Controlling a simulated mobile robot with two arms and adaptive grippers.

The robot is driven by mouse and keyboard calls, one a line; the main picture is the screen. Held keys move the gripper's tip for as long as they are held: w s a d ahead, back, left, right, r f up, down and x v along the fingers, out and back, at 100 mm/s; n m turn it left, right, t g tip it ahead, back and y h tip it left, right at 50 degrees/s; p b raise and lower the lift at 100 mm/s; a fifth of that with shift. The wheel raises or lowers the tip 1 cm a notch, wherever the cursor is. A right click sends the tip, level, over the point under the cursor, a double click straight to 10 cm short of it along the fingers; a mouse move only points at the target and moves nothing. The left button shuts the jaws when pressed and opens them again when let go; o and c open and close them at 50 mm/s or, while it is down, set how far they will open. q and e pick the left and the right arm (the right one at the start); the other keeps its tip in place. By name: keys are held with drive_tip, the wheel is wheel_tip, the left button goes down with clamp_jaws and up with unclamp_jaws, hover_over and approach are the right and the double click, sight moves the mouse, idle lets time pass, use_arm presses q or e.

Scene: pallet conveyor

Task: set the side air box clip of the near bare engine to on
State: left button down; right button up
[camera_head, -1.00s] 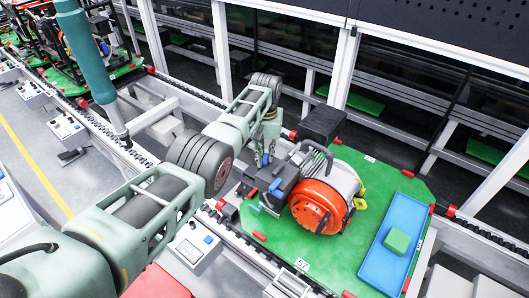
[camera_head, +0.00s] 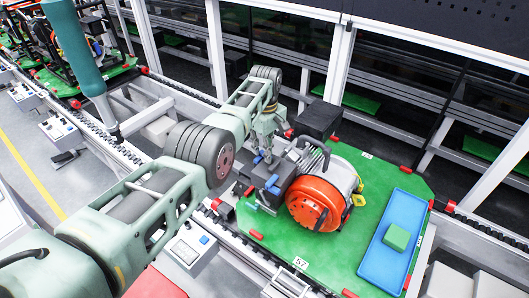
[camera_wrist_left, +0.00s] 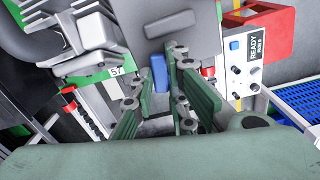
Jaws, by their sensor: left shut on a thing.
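The near engine (camera_head: 315,202), with a round orange-red cover and a grey body, stands on a green pallet marked 57 (camera_head: 345,250). A dark grey air box (camera_head: 270,180) is on its left side, with small blue clips (camera_head: 274,185). My left gripper (camera_head: 266,154) reaches down beside the air box from behind. In the left wrist view, a blue clip (camera_wrist_left: 158,73) on the grey box lies between the green finger pads of my left gripper (camera_wrist_left: 163,100), which is shut on it. Part of the clip's contact is hidden. My right gripper is out of view.
A blue tray (camera_head: 372,262) with a green block (camera_head: 396,237) lies on the pallet's right side. A black box (camera_head: 318,118) stands behind the engine. A control box marked READY (camera_wrist_left: 247,62) is close to my left gripper. Rails and posts line the conveyor.

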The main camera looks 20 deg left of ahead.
use_arm(q)
drive_tip(key=shift+w+n+b, duration=0.15)
drive_tip(key=shift+n+b, duration=0.3)
drive_tip(key=shift+n, duration=0.55)
drive_tip(key=c, duration=1.7)
unclamp_jaws()
wheel_tip(320, 180, up, 12)
